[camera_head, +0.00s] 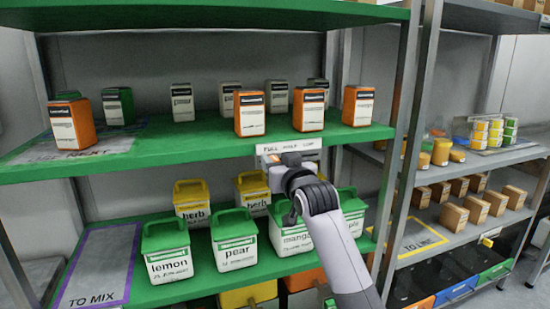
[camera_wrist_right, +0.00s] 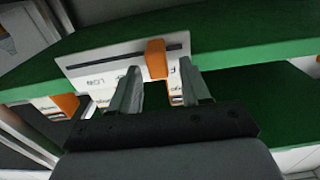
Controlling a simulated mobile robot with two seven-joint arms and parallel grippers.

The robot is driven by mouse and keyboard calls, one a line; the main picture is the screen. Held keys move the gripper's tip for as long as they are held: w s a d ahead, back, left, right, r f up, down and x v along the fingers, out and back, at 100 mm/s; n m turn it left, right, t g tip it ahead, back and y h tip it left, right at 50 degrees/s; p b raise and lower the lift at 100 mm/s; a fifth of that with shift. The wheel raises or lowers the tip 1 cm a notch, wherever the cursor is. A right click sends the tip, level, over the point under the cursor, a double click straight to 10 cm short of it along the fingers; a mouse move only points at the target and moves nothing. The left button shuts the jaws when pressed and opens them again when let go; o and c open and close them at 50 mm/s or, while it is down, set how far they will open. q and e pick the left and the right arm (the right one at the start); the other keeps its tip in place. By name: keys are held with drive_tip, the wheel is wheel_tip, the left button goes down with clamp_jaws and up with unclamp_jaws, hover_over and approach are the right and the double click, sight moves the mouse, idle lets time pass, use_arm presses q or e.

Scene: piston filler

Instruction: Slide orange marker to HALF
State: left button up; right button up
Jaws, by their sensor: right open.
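The orange marker (camera_wrist_right: 156,58) sits on a slot in a white label plate (camera_wrist_right: 85,70) on the green shelf edge. In the right wrist view LOW reads left of the marker, and a partly hidden word shows just right of it. HALF is not readable there. My left gripper is out of view.
Orange-and-white boxes (camera_head: 249,113) stand on the green shelf (camera_head: 200,143) above the plate. Lidded tubs, such as the lemon tub (camera_head: 167,250), stand on the shelf below. A grey post (camera_head: 400,130) rises right of my right arm.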

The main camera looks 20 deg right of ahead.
drive_tip(key=shift+w, duration=1.05)
clamp_jaws()
